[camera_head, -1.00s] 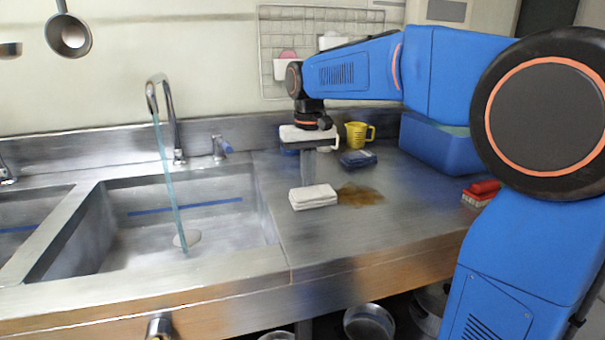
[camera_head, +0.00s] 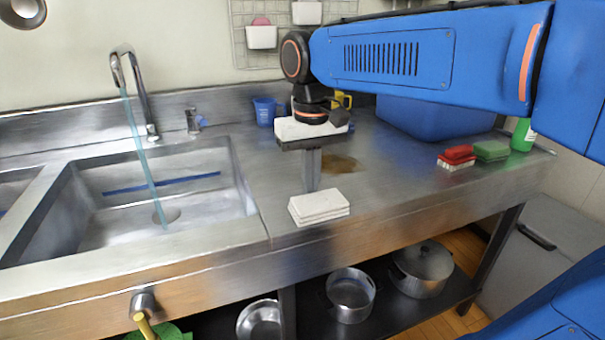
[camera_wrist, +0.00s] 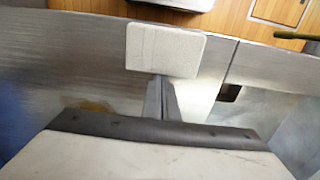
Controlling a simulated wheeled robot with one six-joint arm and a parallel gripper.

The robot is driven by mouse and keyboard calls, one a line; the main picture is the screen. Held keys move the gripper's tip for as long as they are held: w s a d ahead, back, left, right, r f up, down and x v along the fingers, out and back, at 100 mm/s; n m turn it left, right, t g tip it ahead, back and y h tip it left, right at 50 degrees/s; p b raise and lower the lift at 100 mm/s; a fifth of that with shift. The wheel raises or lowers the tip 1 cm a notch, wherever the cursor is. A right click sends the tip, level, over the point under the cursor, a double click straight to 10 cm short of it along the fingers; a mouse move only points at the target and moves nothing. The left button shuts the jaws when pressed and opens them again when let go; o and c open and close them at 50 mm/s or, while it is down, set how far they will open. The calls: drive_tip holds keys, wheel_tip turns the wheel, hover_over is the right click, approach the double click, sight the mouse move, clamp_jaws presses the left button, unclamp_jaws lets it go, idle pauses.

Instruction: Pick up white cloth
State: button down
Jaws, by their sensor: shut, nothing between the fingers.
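The white cloth (camera_head: 319,206) is a folded, layered rectangle lying flat on the steel counter, near its front edge and right of the sink. In the wrist view the cloth (camera_wrist: 164,50) lies just beyond the fingertips. My gripper (camera_head: 312,188) points straight down behind the cloth, its fingers together and empty. In the wrist view the closed fingers (camera_wrist: 161,82) end at the cloth's edge and overlap it in the picture; I cannot tell whether they touch it.
A brown stain (camera_head: 340,163) marks the counter behind the cloth. The sink (camera_head: 100,235) with running water is at left. Pots (camera_head: 350,318) sit below.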

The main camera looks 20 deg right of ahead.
drive_tip(key=shift+s, duration=0.95)
drive_tip(key=shift+w, duration=0.1)
